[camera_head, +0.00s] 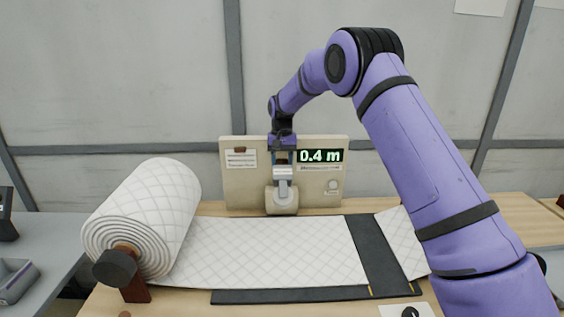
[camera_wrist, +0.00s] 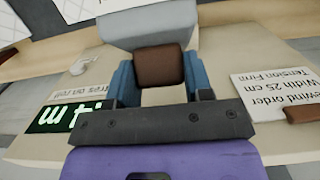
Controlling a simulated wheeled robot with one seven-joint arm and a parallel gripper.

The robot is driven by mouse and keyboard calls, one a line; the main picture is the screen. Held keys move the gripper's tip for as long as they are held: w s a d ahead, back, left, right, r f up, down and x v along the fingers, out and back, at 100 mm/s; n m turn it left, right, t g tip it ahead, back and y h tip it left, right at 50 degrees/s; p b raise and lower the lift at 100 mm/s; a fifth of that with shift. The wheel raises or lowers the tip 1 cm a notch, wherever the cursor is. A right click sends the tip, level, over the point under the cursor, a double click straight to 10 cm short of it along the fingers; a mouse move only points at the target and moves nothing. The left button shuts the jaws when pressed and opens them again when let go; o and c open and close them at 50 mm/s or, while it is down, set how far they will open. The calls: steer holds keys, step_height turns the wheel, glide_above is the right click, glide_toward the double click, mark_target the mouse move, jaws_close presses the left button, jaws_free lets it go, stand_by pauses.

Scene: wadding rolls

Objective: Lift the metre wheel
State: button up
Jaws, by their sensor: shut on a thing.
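The metre wheel unit (camera_head: 283,175) shows in the head view as a pale grey arm in front of a beige panel (camera_head: 240,188), above the back edge of the quilted wadding (camera_head: 265,250). My gripper (camera_head: 283,157) is directly above it, pointing down. In the wrist view, the blue fingers of my gripper (camera_wrist: 159,78) are shut on a brown grip block (camera_wrist: 160,66), with the grey housing (camera_wrist: 148,25) just beyond. The wheel itself is not clearly seen, and I cannot tell whether it touches the wadding.
The panel's green display (camera_head: 319,156) reads 0.4 m. A wadding roll (camera_head: 150,215) on a dark-ended bar stands at the left. A dark strip (camera_head: 372,255) crosses the table, with another wadding piece (camera_head: 402,240) right of it. A paper label (camera_wrist: 270,90) is on the panel.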

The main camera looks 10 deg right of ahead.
steer(key=o, duration=1.3)
steer(key=shift+w+f, duration=0.1)
steer(key=shift+f, duration=0.15)
steer(key=shift+r, duration=0.1)
steer(key=r, duration=0.3)
steer(key=w+r, duration=0.1)
steer(key=r, duration=0.6)
steer(key=shift+w+d+r, duration=0.15)
steer(key=shift+r, duration=0.2)
